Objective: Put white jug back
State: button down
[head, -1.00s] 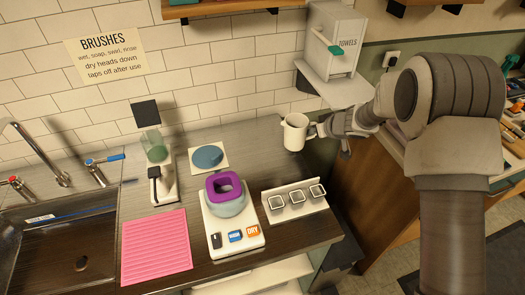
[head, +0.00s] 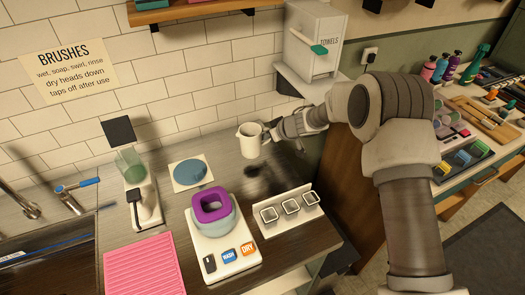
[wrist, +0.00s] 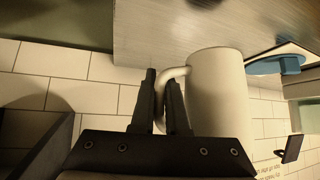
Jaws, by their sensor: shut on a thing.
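The white jug (head: 250,140) is held upright in the air above the dark counter, near the tiled back wall. It also shows in the wrist view (wrist: 218,100), with its handle (wrist: 166,92) between the two dark fingers. My gripper (head: 272,133) is at the jug's right side, shut on the handle; its fingers (wrist: 164,105) fill the middle of the wrist view. A dark shadow lies on the counter below the jug.
A round blue pad (head: 190,172) on a pale square lies left of the jug. A white device with a purple-topped bowl (head: 212,207) stands in front, with a white rack of square frames (head: 291,208) beside it. A towel dispenser (head: 310,45) hangs behind.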

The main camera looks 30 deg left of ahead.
aim_at(265, 154)
jog(key=shift+f+b, duration=0.6)
jog(key=shift+f, duration=1.65)
jog(key=shift+f, duration=0.1)
jog(key=c, duration=0.9)
grip_release()
jog(key=shift+f, duration=0.1)
jog(key=shift+r, duration=0.3)
jog(key=p+v, duration=0.1)
jog(key=v, duration=1)
jog(key=shift+s+d+r, duration=0.2)
jog(key=shift+d, duration=0.05)
